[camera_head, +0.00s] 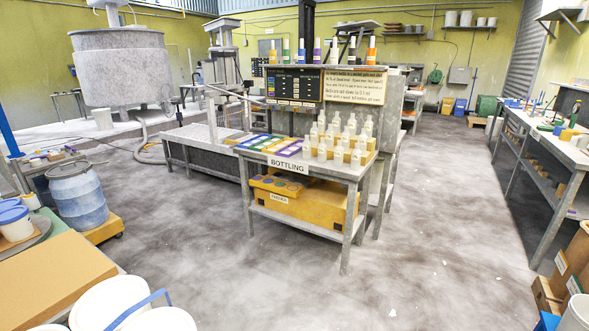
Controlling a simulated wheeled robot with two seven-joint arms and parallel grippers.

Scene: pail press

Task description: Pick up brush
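I cannot make out a brush with certainty in the head view. Neither of my grippers is in view.
A bottling table (346,173) with white bottles (338,140) stands in the middle. A blue drum (78,195) stands at left; white pails (108,303) and a cardboard box (45,282) are in front. Boxes (572,265) stand at lower right. The floor (440,200) between is clear.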

